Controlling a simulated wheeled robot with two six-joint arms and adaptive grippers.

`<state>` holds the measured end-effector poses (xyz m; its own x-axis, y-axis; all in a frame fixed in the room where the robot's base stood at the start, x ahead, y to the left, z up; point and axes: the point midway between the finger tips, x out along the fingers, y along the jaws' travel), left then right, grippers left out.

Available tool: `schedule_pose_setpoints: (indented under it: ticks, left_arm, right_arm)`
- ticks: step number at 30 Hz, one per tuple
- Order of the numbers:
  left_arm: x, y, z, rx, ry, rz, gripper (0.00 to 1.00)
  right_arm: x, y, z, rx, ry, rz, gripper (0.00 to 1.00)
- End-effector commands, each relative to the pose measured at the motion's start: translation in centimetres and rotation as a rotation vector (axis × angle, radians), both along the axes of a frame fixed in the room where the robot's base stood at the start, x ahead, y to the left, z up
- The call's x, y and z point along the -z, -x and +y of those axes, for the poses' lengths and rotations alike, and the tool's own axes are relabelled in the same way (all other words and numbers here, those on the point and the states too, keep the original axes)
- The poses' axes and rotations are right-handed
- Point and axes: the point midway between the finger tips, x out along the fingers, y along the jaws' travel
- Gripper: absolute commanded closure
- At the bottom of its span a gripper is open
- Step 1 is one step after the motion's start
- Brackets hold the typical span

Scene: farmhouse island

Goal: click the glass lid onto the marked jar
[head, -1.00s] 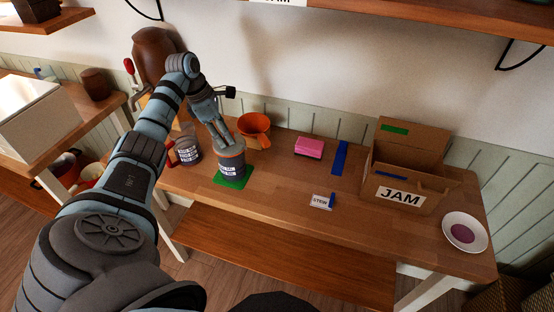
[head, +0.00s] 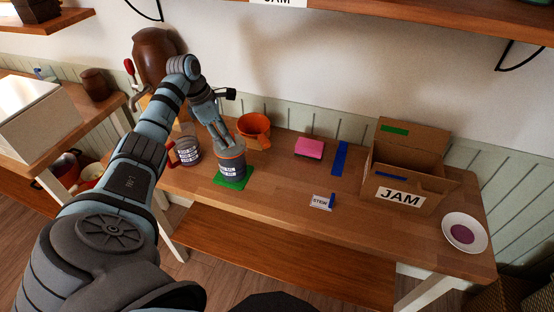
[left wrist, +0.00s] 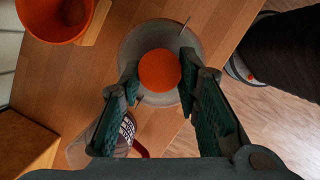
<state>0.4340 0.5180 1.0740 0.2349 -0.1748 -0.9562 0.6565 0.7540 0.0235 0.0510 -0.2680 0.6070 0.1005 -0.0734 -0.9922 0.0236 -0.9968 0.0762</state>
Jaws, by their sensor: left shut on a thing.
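The labelled jar (head: 232,168) stands upright on a green mat (head: 232,183) near the table's left end. My left gripper (head: 224,143) is directly above it, pointing down. In the left wrist view my left gripper (left wrist: 158,74) has its fingers on either side of a round orange knob (left wrist: 159,70). The knob sits in the middle of the pale grey, see-through glass lid (left wrist: 138,49). The lid is at the jar's mouth. I cannot tell whether it is fully seated. My right gripper is not in view.
Farther right are a pink block (head: 309,147), a STEW card (head: 321,202), a JAM box (head: 410,165) and a plate (head: 479,238). The table's front middle is clear.

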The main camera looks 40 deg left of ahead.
Motion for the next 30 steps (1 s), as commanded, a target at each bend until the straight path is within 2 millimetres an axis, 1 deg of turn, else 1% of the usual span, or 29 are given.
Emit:
schedule_pose_setpoints:
  ticks: [1, 5, 14, 24, 25, 28, 29, 30]
  left_arm:
    - [0.4, 0.0, 0.0, 0.0, 0.001, 0.001, 1.0]
    - [1.0, 0.0, 0.0, -0.001, 0.0, 0.0, 1.0]
    - [0.9, 0.0, 0.0, 0.0, 0.0, 0.0, 1.0]
    - [1.6, 0.0, 0.0, 0.0, 0.0, 0.0, 1.0]
    - [1.5, 0.0, 0.0, 0.0, 0.0, 0.0, 0.65]
    - [1.5, 0.0, 0.0, 0.0, 0.0, 0.0, 0.49]
    - [1.5, 0.0, 0.0, 0.0, 0.0, 0.0, 0.47]
    - [1.5, 0.0, 0.0, 0.0, 0.0, 0.0, 0.47]
  right_arm:
    - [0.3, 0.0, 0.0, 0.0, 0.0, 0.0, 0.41]
    - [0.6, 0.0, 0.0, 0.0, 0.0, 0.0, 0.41]
    - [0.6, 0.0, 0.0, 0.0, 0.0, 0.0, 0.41]
    - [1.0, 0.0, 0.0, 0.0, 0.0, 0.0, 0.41]
    - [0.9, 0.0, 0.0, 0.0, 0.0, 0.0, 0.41]
    - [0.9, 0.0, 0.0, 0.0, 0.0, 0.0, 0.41]
    - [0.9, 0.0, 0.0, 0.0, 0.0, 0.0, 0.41]
    - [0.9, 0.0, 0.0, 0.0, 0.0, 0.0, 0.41]
